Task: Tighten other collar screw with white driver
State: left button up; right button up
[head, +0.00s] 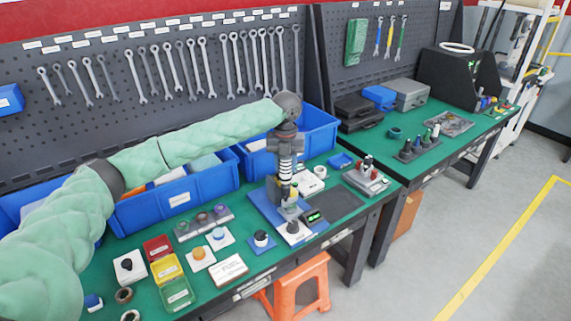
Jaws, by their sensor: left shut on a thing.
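My left gripper (285,158) points down over the blue-based test fixture (266,212) near the front of the green bench. It is shut on a slim upright tool with white and dark bands, which looks like the white driver (286,173). The driver's lower end reaches down among the grey and tan parts of the fixture. I cannot tell whether its tip touches a screw. The collar and its screws are too small and too covered to make out. My right gripper is not in view.
Blue bins (180,200) stand behind the arm along the pegboard. A small display (314,216), a dark mat (338,202) and a grey device with red-topped parts (367,178) are right of the fixture. Small trays and knobs crowd the left front. An orange stool (302,284) stands below.

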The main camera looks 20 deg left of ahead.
pick_arm(q)
jog(key=shift+f, duration=0.35)
dwell(0.3)
jog(key=shift+f, duration=0.35)
dwell(0.3)
jog(key=shift+f, duration=0.25)
dwell(0.5)
dwell(0.5)
jog(key=shift+f+p, duration=0.1)
jog(key=shift+p, duration=0.25)
dwell(0.4)
dwell(0.4)
jog(key=shift+f+p, duration=0.3)
jog(key=shift+p, duration=0.9)
dwell(3.1)
